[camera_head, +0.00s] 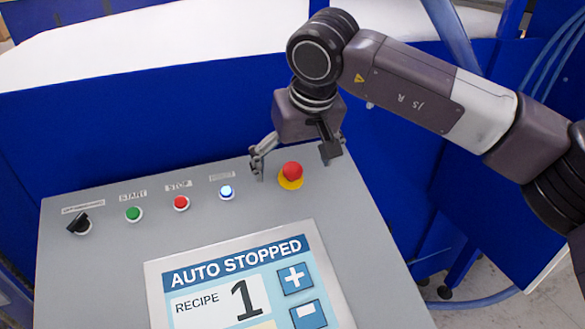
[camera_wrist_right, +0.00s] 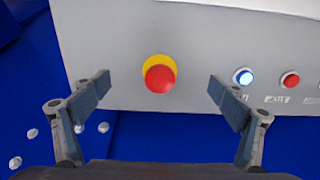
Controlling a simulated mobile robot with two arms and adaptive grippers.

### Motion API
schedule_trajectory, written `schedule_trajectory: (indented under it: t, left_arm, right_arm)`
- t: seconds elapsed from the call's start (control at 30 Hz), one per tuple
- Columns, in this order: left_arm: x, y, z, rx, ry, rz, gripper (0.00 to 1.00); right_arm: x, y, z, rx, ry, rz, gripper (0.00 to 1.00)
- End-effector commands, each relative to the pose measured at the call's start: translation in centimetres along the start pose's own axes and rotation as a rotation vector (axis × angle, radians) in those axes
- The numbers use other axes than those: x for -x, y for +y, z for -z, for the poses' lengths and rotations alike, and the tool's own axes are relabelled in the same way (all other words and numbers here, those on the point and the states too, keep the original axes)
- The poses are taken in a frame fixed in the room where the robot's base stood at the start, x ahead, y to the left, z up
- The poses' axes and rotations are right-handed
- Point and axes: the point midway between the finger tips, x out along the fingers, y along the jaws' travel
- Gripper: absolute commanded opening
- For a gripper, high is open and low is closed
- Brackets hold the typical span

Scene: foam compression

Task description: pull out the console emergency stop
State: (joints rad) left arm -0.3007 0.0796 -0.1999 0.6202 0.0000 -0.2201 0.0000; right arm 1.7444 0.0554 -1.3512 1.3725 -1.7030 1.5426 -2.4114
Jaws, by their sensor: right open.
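The console emergency stop (camera_head: 292,171) is a red mushroom button on a yellow disc, at the upper right of the grey console panel (camera_head: 90,270). It also shows in the right wrist view (camera_wrist_right: 159,78), in the middle between my fingers. My right gripper (camera_head: 293,160) is open and empty. Its two fingers stand on either side of the button, with clear gaps, in the right wrist view (camera_wrist_right: 158,88). I cannot tell how far above the panel the fingertips are. My left gripper is not in view.
Left of the emergency stop are a lit blue-white button (camera_head: 226,192), a red stop button (camera_head: 181,203), a green start button (camera_head: 134,214) and a black selector switch (camera_head: 79,224). Below is a screen (camera_head: 240,285) reading "AUTO STOPPED", recipe 1. A blue machine wall (camera_head: 130,120) rises behind the console.

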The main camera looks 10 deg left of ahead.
Motion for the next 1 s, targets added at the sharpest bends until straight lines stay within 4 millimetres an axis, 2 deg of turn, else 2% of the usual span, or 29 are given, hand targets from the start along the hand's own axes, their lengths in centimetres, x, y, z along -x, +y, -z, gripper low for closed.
schedule_trajectory:
  t: [0.47,1.0]
  left_arm:
    - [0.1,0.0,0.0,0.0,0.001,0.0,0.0]
    - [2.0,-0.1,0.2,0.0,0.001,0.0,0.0]
  right_arm:
    - [0.2,0.0,0.0,0.0,0.0,0.0,0.9]
    - [4.3,0.0,0.1,0.0,0.001,0.0,0.9]
